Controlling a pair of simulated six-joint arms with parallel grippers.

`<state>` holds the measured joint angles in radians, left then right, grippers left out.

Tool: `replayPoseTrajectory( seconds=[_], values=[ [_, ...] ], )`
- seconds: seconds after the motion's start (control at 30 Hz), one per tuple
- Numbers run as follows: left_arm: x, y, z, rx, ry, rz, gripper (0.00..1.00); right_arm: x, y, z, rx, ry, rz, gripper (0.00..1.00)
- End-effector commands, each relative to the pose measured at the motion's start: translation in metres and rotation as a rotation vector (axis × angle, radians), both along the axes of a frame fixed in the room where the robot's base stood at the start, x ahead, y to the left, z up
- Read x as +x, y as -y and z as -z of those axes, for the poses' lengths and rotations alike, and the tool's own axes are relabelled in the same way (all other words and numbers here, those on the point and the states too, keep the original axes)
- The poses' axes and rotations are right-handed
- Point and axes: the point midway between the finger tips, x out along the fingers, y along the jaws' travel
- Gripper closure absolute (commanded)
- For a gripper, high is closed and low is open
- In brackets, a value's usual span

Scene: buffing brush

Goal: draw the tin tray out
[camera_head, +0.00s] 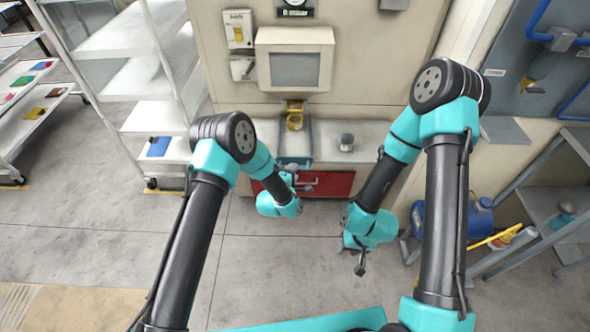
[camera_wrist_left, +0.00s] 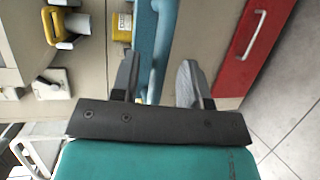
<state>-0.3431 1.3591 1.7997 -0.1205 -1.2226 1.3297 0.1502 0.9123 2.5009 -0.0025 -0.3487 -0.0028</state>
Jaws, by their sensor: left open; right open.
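The blue tray (camera_head: 295,152), which I take to be the tin tray, sits on the grey counter below the machine's window. Its blue edge and bar (camera_wrist_left: 158,55) show in the left wrist view. My left gripper (camera_head: 299,180) is at the front of the tray, in front of the counter. In the wrist view its two fingers (camera_wrist_left: 158,84) are open, with the blue bar appearing between them. I cannot tell whether they touch it. My right gripper (camera_head: 360,264) is open and empty, low over the floor and apart from the tray.
A red drawer front (camera_head: 332,184) with a pale handle lies under the counter, close to my left gripper. A yellow cup-like part (camera_head: 295,121) is behind the tray. A blue canister (camera_head: 472,218) is at right.

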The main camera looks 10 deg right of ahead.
Motion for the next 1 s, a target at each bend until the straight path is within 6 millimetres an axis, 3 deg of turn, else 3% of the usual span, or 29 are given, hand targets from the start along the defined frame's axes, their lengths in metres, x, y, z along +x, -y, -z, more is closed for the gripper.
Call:
replayPoseTrajectory(
  seconds=[0.2,0.57,1.0],
  values=[
    [0.017,0.011,0.004,0.001,0.001,0.0,0.58,0.0,0.0,0.0,0.0,0.0,0.0,0.57],
    [0.02,0.012,0.005,0.0,0.0,0.0,0.59,0.0,0.0,0.0,0.0,0.0,0.0,0.57],
    [0.02,0.012,0.004,0.0,0.0,0.0,1.0,0.0,0.0,0.0,0.0,0.0,0.0,0.57]
  ],
)
